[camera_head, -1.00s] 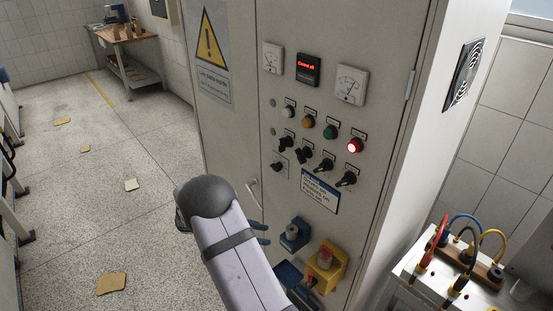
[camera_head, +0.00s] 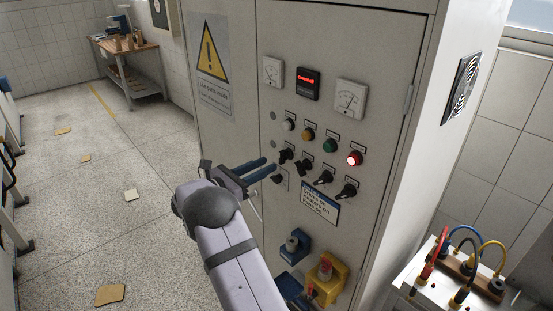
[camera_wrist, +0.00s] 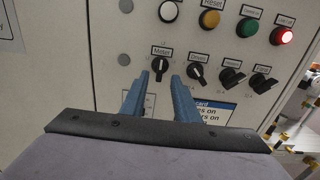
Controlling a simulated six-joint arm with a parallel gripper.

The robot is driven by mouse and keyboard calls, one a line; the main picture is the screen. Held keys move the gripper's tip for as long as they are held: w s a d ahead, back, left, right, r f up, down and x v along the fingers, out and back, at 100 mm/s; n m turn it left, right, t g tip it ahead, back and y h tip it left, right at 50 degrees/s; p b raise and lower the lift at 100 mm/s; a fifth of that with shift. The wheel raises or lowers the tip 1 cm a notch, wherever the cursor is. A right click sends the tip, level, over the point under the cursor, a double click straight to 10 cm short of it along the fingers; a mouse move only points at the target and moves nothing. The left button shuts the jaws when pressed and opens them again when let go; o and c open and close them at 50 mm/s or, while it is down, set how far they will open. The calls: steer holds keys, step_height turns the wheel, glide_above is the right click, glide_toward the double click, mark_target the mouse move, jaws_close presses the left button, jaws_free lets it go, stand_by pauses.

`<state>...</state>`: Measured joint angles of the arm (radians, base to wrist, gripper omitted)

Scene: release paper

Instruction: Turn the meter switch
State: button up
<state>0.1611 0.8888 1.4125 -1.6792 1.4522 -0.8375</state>
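The meter switch is a black rotary knob on the cabinet panel, leftmost in the row of switches, under a label that appears to read "Meter" in the wrist view (camera_wrist: 161,66). In the head view it is the leftmost knob under the white lamp (camera_head: 286,156). My gripper (camera_head: 268,168) is open and empty, its two blue fingers pointing at the panel just left of the knob in the head view. In the wrist view the fingers (camera_wrist: 160,75) frame the knob from below, one on each side. I cannot tell whether they touch it.
Other black switches (camera_head: 324,177) sit right of it; lamps, including a lit red one (camera_head: 354,158), are above. A blue-headed text plate (camera_head: 320,203) is below the row. A yellow box (camera_head: 326,277) and a blue socket (camera_head: 294,246) are lower. A cart (camera_head: 424,290) with cables stands right.

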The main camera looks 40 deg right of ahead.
mark_target(283, 157)
steer(key=shift+d+p, duration=1.2)
steer(key=shift+d, duration=1.65)
steer(key=shift+c, duration=0.3)
jaws_close()
